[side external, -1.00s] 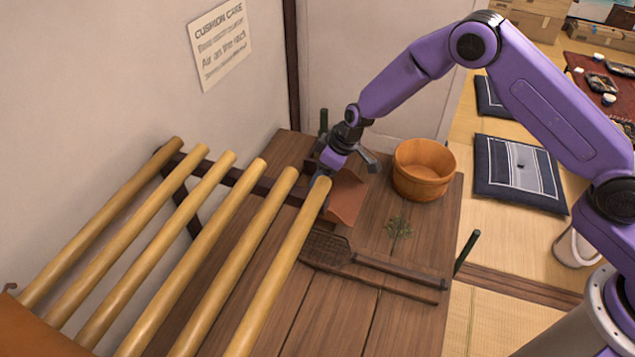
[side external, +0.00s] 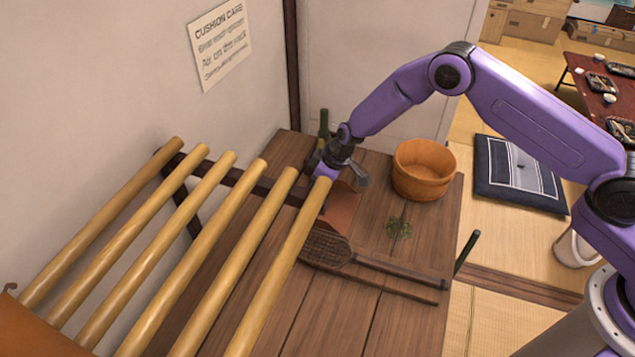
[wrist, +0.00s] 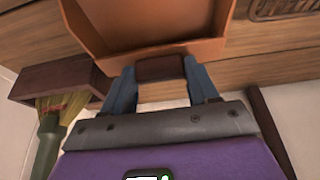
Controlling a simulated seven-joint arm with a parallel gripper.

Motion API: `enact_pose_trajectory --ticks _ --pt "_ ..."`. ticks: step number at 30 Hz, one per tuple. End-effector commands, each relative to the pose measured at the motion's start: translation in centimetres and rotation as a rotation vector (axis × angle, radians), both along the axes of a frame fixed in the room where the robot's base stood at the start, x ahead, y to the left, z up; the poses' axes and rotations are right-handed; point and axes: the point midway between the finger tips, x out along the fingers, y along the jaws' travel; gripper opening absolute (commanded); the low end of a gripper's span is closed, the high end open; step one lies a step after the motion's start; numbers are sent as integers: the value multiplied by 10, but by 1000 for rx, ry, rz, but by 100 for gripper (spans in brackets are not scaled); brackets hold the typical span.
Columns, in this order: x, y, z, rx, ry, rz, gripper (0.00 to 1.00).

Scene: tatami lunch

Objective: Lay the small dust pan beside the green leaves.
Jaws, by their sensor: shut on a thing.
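The small dust pan is orange-brown with raised walls; in the side view its pan (side external: 343,207) shows partly behind a bamboo pole, low over the bench or on it, I cannot tell which. In the wrist view the pan (wrist: 140,22) fills the top, with a dark handle (wrist: 160,68). My gripper (wrist: 161,80) is shut on this handle, one blue finger on each side. In the side view the fingertips are mostly hidden behind the poles. The green leaves (side external: 399,229) lie in a small heap on the bench, right of the dust pan and apart from it.
A wooden tub (side external: 424,172) stands behind the leaves. A woven beater with a long handle (side external: 400,270) lies in front of them. Bamboo poles (side external: 282,265) cross the left foreground. Bare bench surrounds the leaves.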

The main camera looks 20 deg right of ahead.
Motion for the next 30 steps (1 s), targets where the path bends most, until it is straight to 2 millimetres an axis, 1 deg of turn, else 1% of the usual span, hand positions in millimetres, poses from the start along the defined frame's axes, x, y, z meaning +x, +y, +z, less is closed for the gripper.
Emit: enact_pose_trajectory --ticks 1,2,3,11,15,20,30 --pt "0 0 0 1 -1 0 69" --pt "0 0 0 1 -1 0 78" --pt "0 0 0 0 0 0 84" --pt "0 0 0 0 0 0 84" --pt "-1 -1 6 1 0 -1 84" --pt "-5 -6 24 1 -2 -1 84" --pt "-21 -21 77 1 -2 1 84"
